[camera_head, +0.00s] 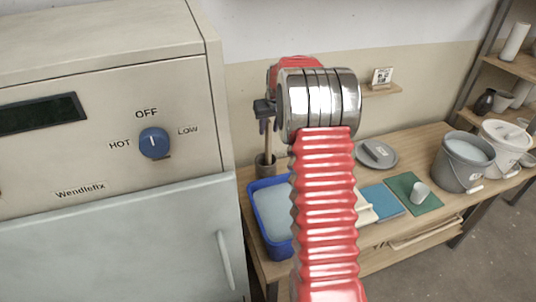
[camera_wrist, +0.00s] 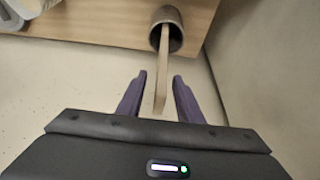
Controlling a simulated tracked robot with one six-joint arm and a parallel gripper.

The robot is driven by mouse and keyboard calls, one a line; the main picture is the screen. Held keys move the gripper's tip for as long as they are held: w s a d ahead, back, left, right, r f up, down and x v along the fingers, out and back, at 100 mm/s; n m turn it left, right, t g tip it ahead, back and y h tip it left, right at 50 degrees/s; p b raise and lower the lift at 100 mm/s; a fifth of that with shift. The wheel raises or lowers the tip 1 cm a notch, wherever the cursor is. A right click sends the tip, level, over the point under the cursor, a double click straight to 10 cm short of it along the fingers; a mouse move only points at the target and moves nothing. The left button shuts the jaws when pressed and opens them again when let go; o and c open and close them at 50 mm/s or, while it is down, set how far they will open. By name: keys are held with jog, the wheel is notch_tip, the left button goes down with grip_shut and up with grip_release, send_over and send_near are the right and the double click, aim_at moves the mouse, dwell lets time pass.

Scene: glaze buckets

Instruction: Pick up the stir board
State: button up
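The stir board is a thin wooden strip (camera_wrist: 162,68) standing in a brown-grey cup (camera_wrist: 176,28). In the head view the board (camera_head: 267,142) rises from the cup (camera_head: 265,165) at the back left of the table. My gripper (camera_wrist: 159,78) is open, with one purple-grey finger on each side of the board's upper end. Gaps show between the board and both fingers, so it does not look gripped. In the head view my gripper (camera_head: 266,126) is small and dark at the board's top. The board's lower end is hidden inside the cup.
A blue tub (camera_head: 268,225) stands in front of the cup. The large beige machine (camera_head: 100,115) is close on the left. A wall is behind. Grey (camera_head: 462,160) and white (camera_head: 505,148) buckets, a grey plate (camera_head: 362,155) and a green mat (camera_head: 428,203) lie to the right.

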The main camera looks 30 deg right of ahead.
aim_at(267, 134)
jog(key=shift+x, duration=2.55)
jog(key=shift+w, duration=0.15)
jog(key=shift+c, duration=0.5)
grip_shut()
